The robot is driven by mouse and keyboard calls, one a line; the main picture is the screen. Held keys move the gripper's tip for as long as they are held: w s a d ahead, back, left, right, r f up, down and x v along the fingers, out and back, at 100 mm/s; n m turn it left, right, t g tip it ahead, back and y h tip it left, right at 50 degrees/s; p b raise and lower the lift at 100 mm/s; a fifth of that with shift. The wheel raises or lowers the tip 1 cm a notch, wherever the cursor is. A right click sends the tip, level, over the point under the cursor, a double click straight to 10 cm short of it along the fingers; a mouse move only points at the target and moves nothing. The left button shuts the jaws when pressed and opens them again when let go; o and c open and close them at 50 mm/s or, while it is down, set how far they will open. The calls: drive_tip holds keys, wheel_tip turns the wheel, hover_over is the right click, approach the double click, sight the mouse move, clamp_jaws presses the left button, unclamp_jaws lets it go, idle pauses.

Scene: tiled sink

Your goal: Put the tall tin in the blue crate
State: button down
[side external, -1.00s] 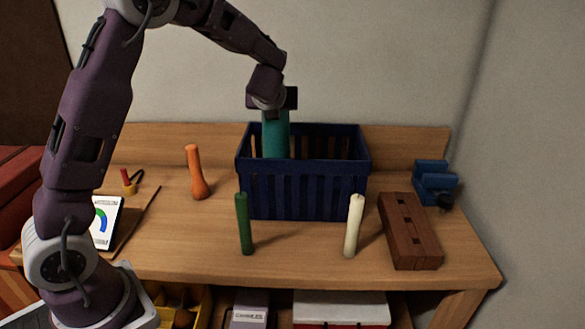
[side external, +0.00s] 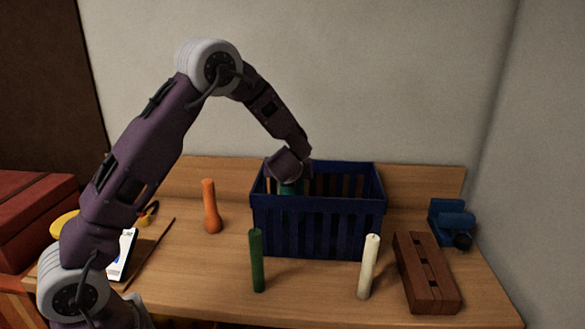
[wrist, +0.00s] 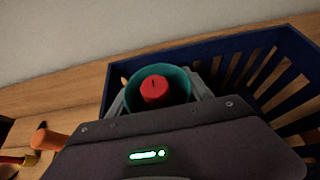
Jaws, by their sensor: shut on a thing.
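The tall tin (side external: 291,188) is a teal cylinder, now low inside the left part of the blue crate (side external: 318,228). In the wrist view the tin (wrist: 178,75) shows from above as a round teal rim with a red, candle-like thing (wrist: 155,89) inside it. My gripper (wrist: 160,94) is shut on the tin, one finger on each side. In the side view my gripper (side external: 289,178) is down at the crate's opening, partly hidden by its front wall. The tin's lower part is hidden, so I cannot tell whether it touches the crate floor.
A green candle (side external: 257,262) and a cream candle (side external: 368,267) stand in front of the crate. An orange flashlight-shaped thing (side external: 210,207) stands to its left. A brown slotted block (side external: 426,272) and a blue vise-like tool (side external: 452,222) are to its right.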

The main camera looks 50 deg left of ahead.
drive_tip(key=shift+c, duration=2.2)
unclamp_jaws()
drive_tip(key=r+v, duration=0.1)
drive_tip(key=v, duration=1.2)
drive_tip(key=s+a+r+n+g, duration=0.1)
drive_tip(key=s+r+n+g, duration=0.1)
drive_tip(key=s+n, duration=0.75)
drive_tip(key=s+d+n+h, duration=0.4)
drive_tip(key=s+d+n, duration=0.3)
drive_tip(key=s+n, duration=0.1)
drive_tip(key=s+d+r+n+g+h, duration=0.1)
drive_tip(key=s+d+n+h, duration=0.3)
drive_tip(key=s+d+n, duration=0.3)
drive_tip(key=s+n, duration=0.2)
drive_tip(key=s, duration=0.2)
drive_tip(key=shift+s+h, duration=0.3)
